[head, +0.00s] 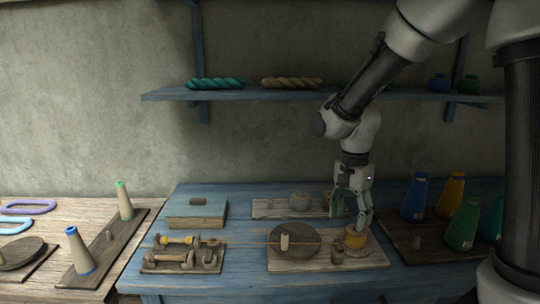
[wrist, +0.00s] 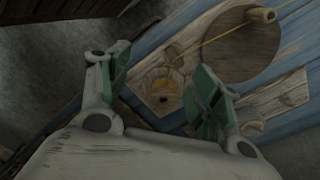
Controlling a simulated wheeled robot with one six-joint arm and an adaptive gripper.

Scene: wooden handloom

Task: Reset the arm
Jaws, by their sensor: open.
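My gripper (head: 350,216) is open and points down over the right part of a wooden board (head: 290,264) on the blue table. In the wrist view, its two green-padded fingers (wrist: 162,84) stand apart with nothing between them. A small round piece with a yellow top (head: 355,238) stands on the board just below the fingertips.
A dark disc (head: 305,240) with a pale peg and a thread lies left of my gripper. Spools (head: 180,258) lie on another board. Blue, yellow and green cones (head: 414,198) stand at right. A shelf (head: 330,95) with skeins hangs behind the arm.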

